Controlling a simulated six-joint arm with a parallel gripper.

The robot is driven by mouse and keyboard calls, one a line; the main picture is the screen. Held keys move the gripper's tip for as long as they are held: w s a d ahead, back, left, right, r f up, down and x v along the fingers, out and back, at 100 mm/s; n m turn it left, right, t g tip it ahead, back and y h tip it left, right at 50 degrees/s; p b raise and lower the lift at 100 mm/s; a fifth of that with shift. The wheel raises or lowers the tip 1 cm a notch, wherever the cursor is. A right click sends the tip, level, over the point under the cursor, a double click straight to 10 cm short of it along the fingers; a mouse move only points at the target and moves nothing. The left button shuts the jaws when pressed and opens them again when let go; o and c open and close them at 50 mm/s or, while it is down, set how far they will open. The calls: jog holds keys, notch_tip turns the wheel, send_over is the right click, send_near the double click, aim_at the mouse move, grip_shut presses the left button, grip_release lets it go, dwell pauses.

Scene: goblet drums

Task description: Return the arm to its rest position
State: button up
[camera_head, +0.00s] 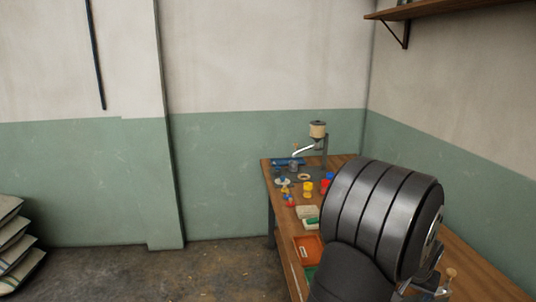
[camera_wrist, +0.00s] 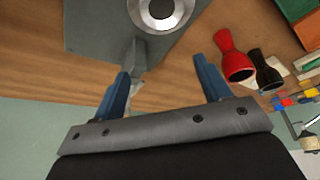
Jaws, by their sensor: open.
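In the wrist view my gripper (camera_wrist: 161,68) is open, its two blue fingers well apart with nothing held between them. A red goblet drum (camera_wrist: 229,52) and a black goblet drum (camera_wrist: 264,72) are side by side on the wooden bench (camera_wrist: 185,75), to the right of the fingers and apart from them.
A grey block with a round metal ring (camera_wrist: 163,10) is close beyond the fingers. Small coloured pieces and an orange tray (camera_head: 308,246) are along the bench. A stand with a cream pot (camera_head: 318,130) is at the far end. Stacked sacks (camera_head: 14,240) are at left; the floor between is clear.

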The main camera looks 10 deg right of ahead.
jog(key=shift+w+a+f, duration=0.1)
jog(key=shift+w+f, duration=0.4)
jog(key=shift+w, duration=0.3)
jog(key=s+d+r, duration=0.2)
jog(key=s+r, duration=0.5)
jog(key=s, duration=0.5)
jog(key=w+a+n+y, duration=0.1)
jog(key=w+a+n, duration=0.2)
jog(key=w, duration=0.4)
jog(key=shift+w+a+f+t, duration=0.3)
jog(key=shift+w+a+f, duration=0.05)
jog(key=shift+w+f, duration=0.1)
